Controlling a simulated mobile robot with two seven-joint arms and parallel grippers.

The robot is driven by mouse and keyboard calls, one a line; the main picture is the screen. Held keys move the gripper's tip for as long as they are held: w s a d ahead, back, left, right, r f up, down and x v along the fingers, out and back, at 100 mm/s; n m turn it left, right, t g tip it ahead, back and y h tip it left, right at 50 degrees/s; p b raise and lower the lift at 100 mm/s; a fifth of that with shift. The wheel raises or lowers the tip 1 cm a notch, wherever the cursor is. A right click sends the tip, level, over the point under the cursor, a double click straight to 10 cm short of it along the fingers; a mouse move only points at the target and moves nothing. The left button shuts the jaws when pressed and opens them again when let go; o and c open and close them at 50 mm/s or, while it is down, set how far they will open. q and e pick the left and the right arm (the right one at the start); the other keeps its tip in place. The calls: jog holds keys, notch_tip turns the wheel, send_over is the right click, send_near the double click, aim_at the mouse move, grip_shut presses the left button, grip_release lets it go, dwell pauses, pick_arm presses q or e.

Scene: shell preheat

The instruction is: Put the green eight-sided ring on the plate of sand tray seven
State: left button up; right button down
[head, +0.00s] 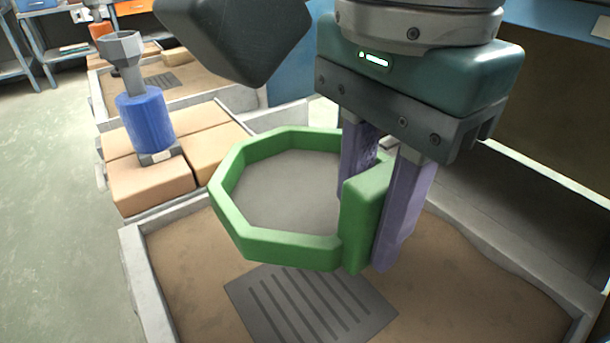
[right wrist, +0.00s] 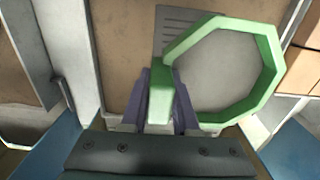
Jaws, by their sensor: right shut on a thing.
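The green eight-sided ring (head: 285,250) shows in the head view, with a thick green block on its right side. My right gripper (head: 368,222) is shut on that block, a purple finger on each side of it. The ring also shows in the right wrist view (right wrist: 272,70), to the right of the fingers (right wrist: 161,95). A smooth grey surface (head: 285,190) fills the ring's opening; I cannot tell whether the ring touches it. The sand tray (head: 150,290) lies below, its number not readable. My left gripper is not in view.
A dark slotted grille (head: 310,305) lies in the sand at the front. Another sand tray (head: 185,95) is behind.

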jog(key=b, duration=0.5)
send_over(347, 333)
jog(key=s, duration=0.2)
jog(key=f, duration=1.4)
jog(key=shift+w+a, duration=0.25)
notch_tip(347, 333, down, 4)
jog(key=shift+f+b, duration=0.25)
jog(key=shift+b, duration=0.4)
jog(key=shift+r, duration=0.1)
jog(key=c, duration=1.1)
grip_release()
jog(key=shift+f, duration=0.2)
jog(key=shift+c, duration=0.2)
jog(key=o, duration=0.5)
jog(key=shift+c, duration=0.2)
